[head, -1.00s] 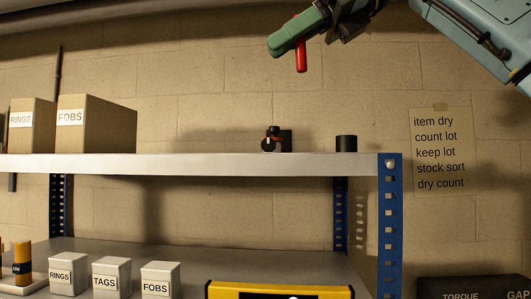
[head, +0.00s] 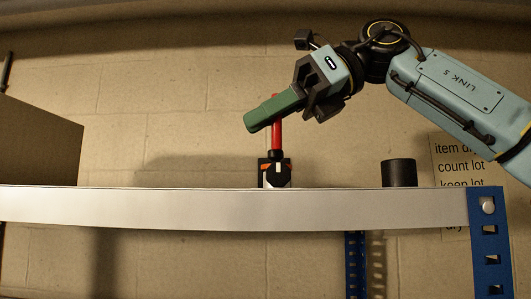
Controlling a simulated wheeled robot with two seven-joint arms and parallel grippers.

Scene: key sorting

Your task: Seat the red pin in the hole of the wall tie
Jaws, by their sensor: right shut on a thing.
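My right gripper (head: 260,116) reaches in from the right above the shelf, its long green fingers shut on the red pin (head: 277,137). The pin hangs nearly upright below the fingers, with a little red showing above them. A small black device with orange sides and a white mark, seemingly the wall tie (head: 281,178), stands on the shelf directly below. The pin's lower end meets the tie's black top in the picture. The hole is not visible, so I cannot tell whether the tip is inside it. My left gripper is out of view.
The white shelf edge (head: 230,207) runs across the view to a blue post (head: 490,245). A black cylinder (head: 399,173) stands right of the tie. A brown box (head: 35,145) stands at the left. A paper note (head: 450,160) hangs on the block wall behind.

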